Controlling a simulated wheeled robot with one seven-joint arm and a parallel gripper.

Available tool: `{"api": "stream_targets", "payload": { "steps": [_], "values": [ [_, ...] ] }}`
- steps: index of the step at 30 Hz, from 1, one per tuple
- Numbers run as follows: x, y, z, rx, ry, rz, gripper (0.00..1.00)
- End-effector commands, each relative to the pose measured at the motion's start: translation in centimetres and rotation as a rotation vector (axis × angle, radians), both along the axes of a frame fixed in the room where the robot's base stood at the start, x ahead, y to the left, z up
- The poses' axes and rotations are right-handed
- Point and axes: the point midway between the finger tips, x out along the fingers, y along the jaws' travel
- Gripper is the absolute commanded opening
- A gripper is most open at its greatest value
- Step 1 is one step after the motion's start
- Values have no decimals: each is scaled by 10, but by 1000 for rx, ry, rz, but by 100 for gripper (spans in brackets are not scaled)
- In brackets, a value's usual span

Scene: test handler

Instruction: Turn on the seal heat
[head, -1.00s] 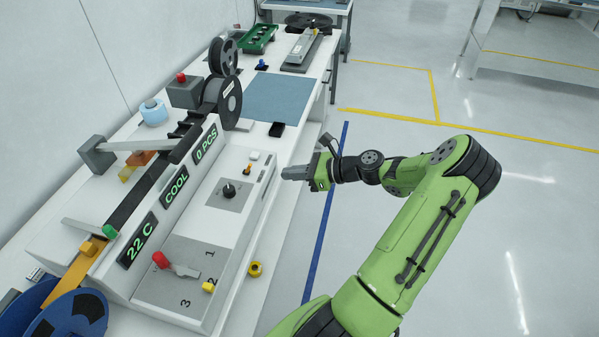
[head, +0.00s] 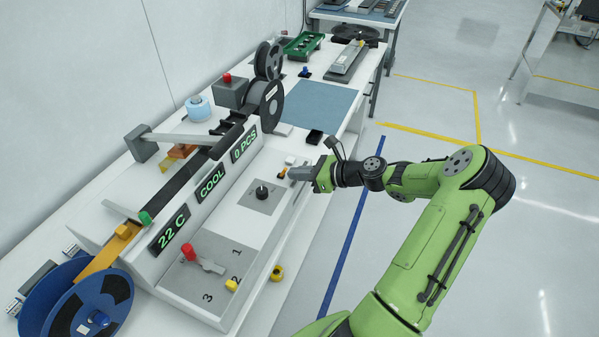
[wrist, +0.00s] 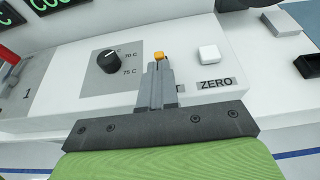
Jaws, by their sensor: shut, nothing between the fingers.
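The sealing machine's sloped panel carries a small orange-tipped switch (head: 282,173). In the wrist view the orange tip (wrist: 158,55) shows just beyond my fingertips. A label beside it is mostly hidden by my fingers; only a final "T" shows. My gripper (head: 293,173) is shut and empty, at the panel's right end close to the switch. In the wrist view my fingers (wrist: 157,72) point at it; I cannot tell whether they touch it. The displays read 22 C (head: 172,233), COOL (head: 211,184) and 0 PCS (head: 244,144).
A black dial (wrist: 108,61) with temperature marks sits left of the switch. A white button (wrist: 209,54) labelled ZERO is to its right. A red-knobbed lever (head: 188,252) stands by the numbers 1 to 3. A black block (head: 314,137) lies beyond the panel.

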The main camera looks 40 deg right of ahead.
Motion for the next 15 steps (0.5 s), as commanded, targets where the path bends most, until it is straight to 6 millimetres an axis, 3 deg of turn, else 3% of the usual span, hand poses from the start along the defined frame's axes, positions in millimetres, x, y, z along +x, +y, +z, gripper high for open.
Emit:
{"api": "stream_targets", "payload": {
  "steps": [15],
  "values": [
    [3, 2, 9, -46, 75, 1, 0]
  ]
}}
